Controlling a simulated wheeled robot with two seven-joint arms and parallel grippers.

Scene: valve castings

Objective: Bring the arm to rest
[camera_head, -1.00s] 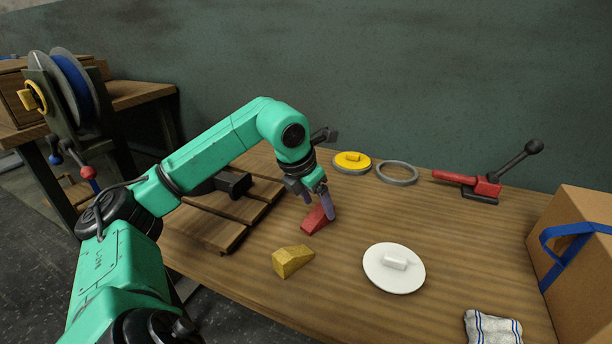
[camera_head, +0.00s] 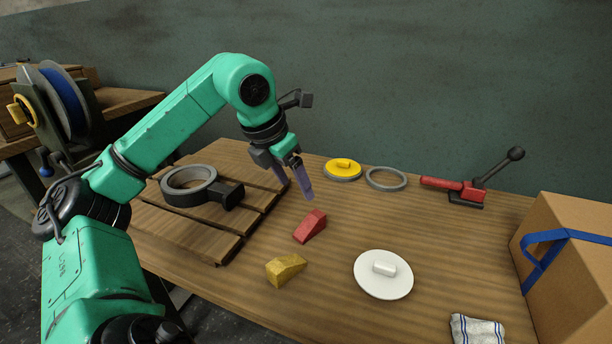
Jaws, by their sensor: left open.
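My left arm comes in from the left. Its gripper (camera_head: 304,182) points down above the table, behind and above a red wedge (camera_head: 310,226), and is open and empty. The red wedge lies on the wooden table, clear of the fingers. My right gripper is not in view.
A yellow wedge (camera_head: 286,269) and a white lidded disc (camera_head: 383,274) lie in front. A yellow disc (camera_head: 343,169), grey ring (camera_head: 386,179) and red clamp (camera_head: 459,189) are at the back. A dark valve casting (camera_head: 189,186) sits on a slatted pallet (camera_head: 184,227). A cardboard box (camera_head: 574,262) stands right.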

